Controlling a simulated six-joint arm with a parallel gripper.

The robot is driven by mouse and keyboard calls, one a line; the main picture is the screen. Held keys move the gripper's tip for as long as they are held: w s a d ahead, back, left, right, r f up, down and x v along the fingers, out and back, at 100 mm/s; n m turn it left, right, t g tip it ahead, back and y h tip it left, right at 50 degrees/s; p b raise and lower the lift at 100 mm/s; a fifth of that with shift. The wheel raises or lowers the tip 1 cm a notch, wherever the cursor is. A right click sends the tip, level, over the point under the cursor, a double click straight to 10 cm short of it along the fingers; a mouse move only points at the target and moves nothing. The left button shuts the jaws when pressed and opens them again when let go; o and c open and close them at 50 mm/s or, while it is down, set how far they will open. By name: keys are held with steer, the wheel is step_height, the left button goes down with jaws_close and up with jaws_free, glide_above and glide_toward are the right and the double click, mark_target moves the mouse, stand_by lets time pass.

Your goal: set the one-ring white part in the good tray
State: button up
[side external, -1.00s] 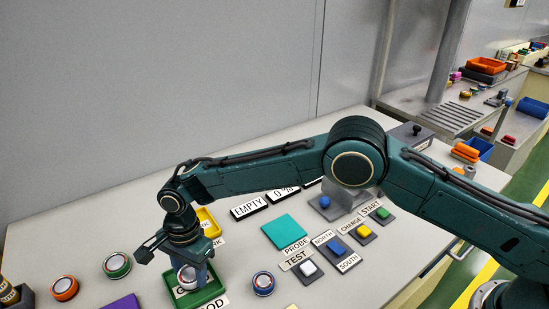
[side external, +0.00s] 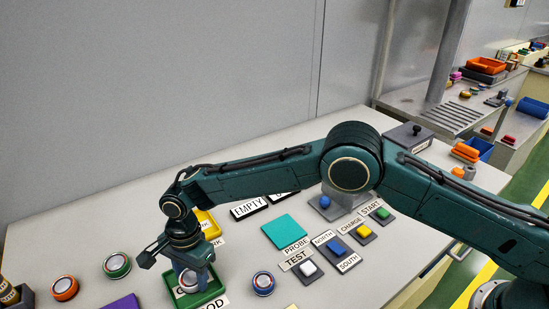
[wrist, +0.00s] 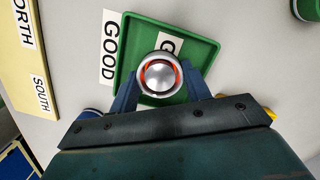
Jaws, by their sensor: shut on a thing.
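The white part (wrist: 160,75) has a silver domed top with a reddish ring mark around it. It sits between my gripper's (wrist: 161,88) two blue fingers, which are shut on it from both sides. The green good tray (wrist: 205,48) lies under it, with the GOOD label beside its rim. In the side view the white part (side external: 188,281) is low inside the green tray's (side external: 215,293) outline, with my gripper (side external: 188,277) above and around it. I cannot tell whether the part touches the tray floor.
A blue-sided round part (side external: 263,284) stands right of the tray. Green (side external: 117,265) and orange (side external: 65,288) round parts stand to the left. A yellow tray (side external: 208,223) is behind the good tray. A teal pad (side external: 284,234) and several buttons lie to the right.

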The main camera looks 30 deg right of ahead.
steer(key=o, duration=1.3)
step_height(320, 180, up, 14)
steer(key=d, duration=0.1)
steer(key=shift+w+d+f, duration=0.15)
steer(key=shift+w+d, duration=0.05)
steer(key=shift+w, duration=0.2)
